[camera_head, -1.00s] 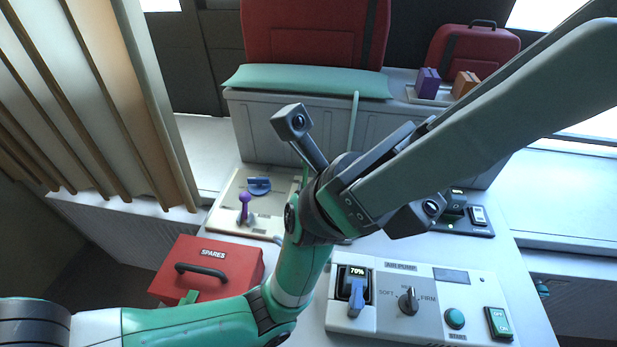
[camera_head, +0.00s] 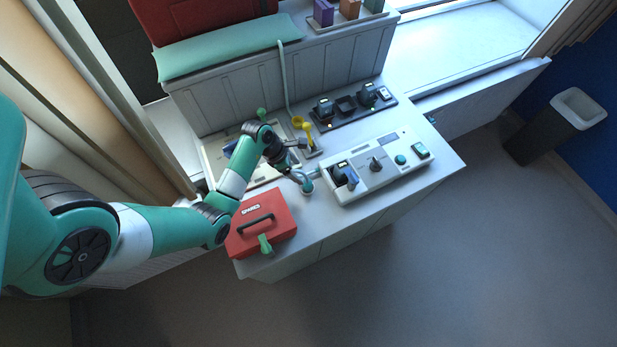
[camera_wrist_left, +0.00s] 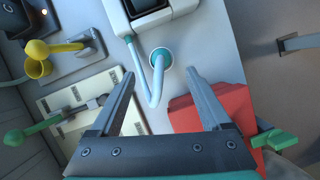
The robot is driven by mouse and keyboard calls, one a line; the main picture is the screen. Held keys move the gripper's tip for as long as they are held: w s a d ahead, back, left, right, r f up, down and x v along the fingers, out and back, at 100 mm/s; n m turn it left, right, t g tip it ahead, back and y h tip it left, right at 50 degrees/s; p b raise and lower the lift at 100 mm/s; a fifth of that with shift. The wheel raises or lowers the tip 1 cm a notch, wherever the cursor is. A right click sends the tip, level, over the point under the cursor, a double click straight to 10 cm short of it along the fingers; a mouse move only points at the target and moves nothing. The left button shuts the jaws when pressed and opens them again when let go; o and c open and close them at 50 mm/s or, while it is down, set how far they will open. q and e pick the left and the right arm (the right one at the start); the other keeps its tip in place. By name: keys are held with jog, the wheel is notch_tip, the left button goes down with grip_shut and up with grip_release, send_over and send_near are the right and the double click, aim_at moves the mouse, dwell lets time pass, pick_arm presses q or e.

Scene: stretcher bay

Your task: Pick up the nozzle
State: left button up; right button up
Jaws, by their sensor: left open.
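A pale blue hose end with a teal ring, which looks like the nozzle (camera_wrist_left: 162,57), stands on the white counter beside the pump in the left wrist view. A bent tube runs from it to the pump. In the head view the nozzle (camera_head: 307,187) is small, by the pump's left end. My left gripper (camera_wrist_left: 160,75) is open and empty. In the wrist view its two fingers lie on either side of the tube, and the nozzle appears between and just beyond the tips; I cannot tell the height gap. My right gripper is not in view.
The air pump panel (camera_head: 375,165) lies right of the nozzle. The red spares box (camera_head: 272,217) sits in front left. A cream board (camera_head: 213,160) and a yellow part (camera_head: 309,132) are behind. A black socket strip (camera_head: 352,108) is at the back. Counter is bare before the pump.

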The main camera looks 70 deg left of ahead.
aim_at(307, 182)
pick_arm(q)
jog(key=x, duration=0.2)
jog(key=b+x, duration=0.1)
jog(key=x, duration=0.3)
jog(key=shift+a+f+b, duration=0.1)
jog(key=shift+a+b, duration=0.1)
jog(key=shift+b, duration=0.2)
jog(key=x, duration=0.1)
jog(key=b+x, duration=0.1)
jog(key=x, duration=0.3)
jog(key=shift+s+d+f+b, duration=0.1)
jog(key=shift+s+d+b, duration=0.1)
jog(key=shift+s+b, duration=0.1)
grip_shut()
